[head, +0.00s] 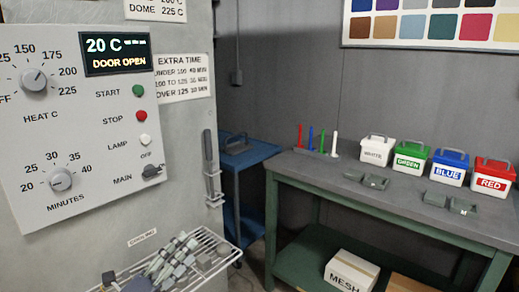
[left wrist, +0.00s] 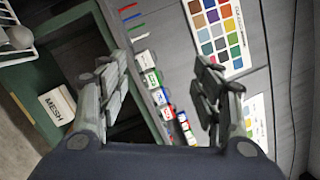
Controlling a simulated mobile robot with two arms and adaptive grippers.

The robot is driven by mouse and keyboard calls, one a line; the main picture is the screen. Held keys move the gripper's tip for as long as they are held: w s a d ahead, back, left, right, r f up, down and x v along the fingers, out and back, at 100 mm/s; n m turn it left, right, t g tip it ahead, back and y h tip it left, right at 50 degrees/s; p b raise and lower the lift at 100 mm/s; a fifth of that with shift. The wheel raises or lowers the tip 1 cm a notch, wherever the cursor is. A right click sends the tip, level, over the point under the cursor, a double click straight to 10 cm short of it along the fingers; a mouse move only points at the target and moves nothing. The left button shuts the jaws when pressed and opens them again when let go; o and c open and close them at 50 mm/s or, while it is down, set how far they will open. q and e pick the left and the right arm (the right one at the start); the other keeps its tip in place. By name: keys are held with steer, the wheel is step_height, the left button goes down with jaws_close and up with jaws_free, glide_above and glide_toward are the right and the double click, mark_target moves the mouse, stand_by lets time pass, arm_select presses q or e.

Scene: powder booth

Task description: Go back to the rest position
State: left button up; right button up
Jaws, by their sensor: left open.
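My left gripper (head: 172,258) shows at the bottom left of the head view, in front of the wire cooling rack (head: 222,250). In the left wrist view my left gripper (left wrist: 163,85) has its two fingers wide apart, with nothing between them. Beyond the fingers, that view shows the workbench and wall tilted. My right gripper is in neither view.
The oven control panel (head: 90,120) reads 20 C, DOOR OPEN. A green-framed bench (head: 400,205) at the right carries white, green, blue and red tubs. A MESH box (head: 350,272) sits on its lower shelf. A blue cart (head: 247,158) stands behind.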

arm_select(q)
steer(key=s+a+f+n+g+y, duration=0.2)
steer(key=s+a+f+n+y, duration=0.4)
steer(key=n, duration=0.5)
steer(key=s+a+f+n+g+y, duration=0.2)
steer(key=s+a+f+n+y, duration=0.15)
steer(key=f+n+y, duration=0.5)
steer(key=s+d+f+n+g+h, duration=0.1)
steer(key=s+d+f+n+g, duration=0.2)
steer(key=s, duration=0.4)
steer(key=s+d+f+n+g+h, duration=0.2)
steer(key=s+f+g, duration=0.25)
steer(key=s, duration=0.35)
steer(key=s+d+f+n+g+h, duration=0.1)
steer(key=s+d+f+n+g, duration=0.15)
steer(key=s+f, duration=0.35)
step_height(320, 180, down, 23)
steer(key=s+g+p, duration=0.1)
steer(key=s+p, duration=0.1)
steer(key=s, duration=0.1)
steer(key=s+a+f+g+p, duration=0.1)
steer(key=s+a+f, duration=0.3)
steer(key=s+f, duration=1)
steer(key=shift+s+f, duration=0.15)
steer(key=shift+s, duration=1)
